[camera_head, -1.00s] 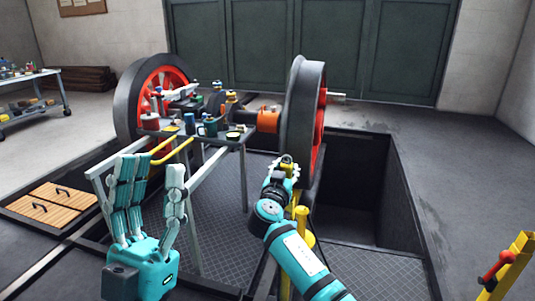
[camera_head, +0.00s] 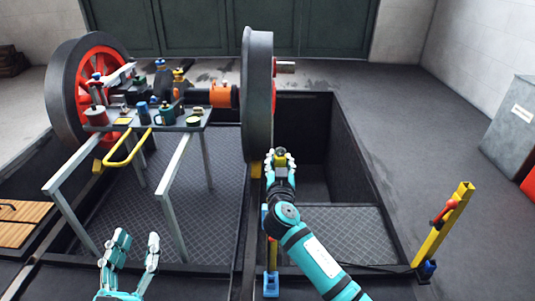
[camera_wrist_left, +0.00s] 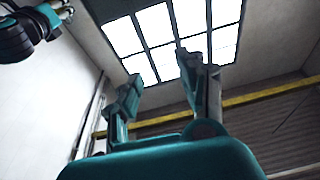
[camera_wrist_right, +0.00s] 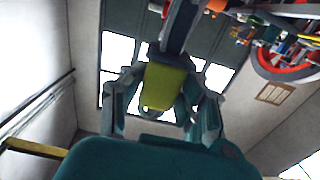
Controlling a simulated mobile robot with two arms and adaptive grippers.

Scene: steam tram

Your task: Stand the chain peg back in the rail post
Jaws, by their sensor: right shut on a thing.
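My right gripper (camera_head: 281,160) is shut on a yellow piece, which I take to be the chain peg (camera_head: 280,153). In the right wrist view the peg (camera_wrist_right: 165,86) is a yellow-green block between the fingers. Its lower end is hidden in the head view. A yellow rail post (camera_head: 436,242) with a red handle and a blue foot stands tilted at the right of the pit. Another post with a blue foot (camera_head: 271,285) stands partly hidden behind my right arm. My left gripper (camera_head: 132,254) is open and empty; its spread fingers also show in the left wrist view (camera_wrist_left: 160,92).
A metal bench (camera_head: 190,127) with tools and cups stands at the left, with a yellow bar at its front. A large wheel (camera_head: 257,95) stands beyond my right gripper. An open pit (camera_head: 305,135) lies behind it.

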